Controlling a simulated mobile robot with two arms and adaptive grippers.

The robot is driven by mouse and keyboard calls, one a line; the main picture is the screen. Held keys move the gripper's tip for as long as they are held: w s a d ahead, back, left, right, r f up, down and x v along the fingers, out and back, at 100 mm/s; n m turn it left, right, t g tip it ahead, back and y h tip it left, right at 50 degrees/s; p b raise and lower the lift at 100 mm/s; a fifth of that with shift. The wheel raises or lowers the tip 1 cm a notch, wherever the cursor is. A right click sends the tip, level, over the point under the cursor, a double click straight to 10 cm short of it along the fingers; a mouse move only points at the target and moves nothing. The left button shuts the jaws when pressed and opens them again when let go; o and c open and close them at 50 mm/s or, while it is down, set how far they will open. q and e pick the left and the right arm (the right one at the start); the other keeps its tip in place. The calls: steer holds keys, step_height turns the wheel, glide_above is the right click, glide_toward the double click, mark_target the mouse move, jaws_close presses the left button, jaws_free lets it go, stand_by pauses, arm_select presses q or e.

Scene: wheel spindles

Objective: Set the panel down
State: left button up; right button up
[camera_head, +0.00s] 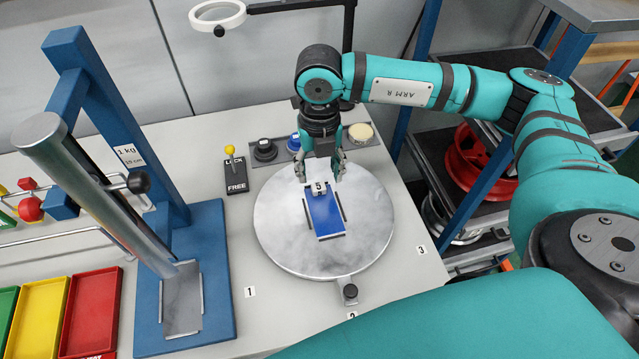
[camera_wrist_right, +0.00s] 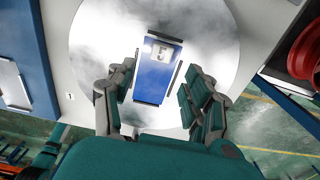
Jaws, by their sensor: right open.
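The blue panel (camera_head: 325,213) lies flat on the round grey turntable (camera_head: 280,230), between thin dark strips along its sides. My right gripper (camera_head: 319,176) is open above that far end, with one finger on either side. In the right wrist view the panel (camera_wrist_right: 153,84) shows between the spread fingers (camera_wrist_right: 152,92), with a visible gap on both sides. Nothing is held in it. My left gripper is not in view.
A blue stand with a grey tilted column (camera_head: 100,190) rises left of the turntable. A LOCK/FREE lever box (camera_head: 236,176) and knobs (camera_head: 264,150) sit behind it. Coloured trays (camera_head: 90,310) lie front left. A rack with a red wheel rim (camera_head: 468,160) stands right.

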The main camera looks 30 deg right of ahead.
mark_target(319, 190)
step_height(319, 190, up, 6)
steer(key=shift+r+b, duration=0.15)
steer(key=shift+b, duration=0.3)
steer(key=shift+c, duration=0.3)
stand_by(0.8)
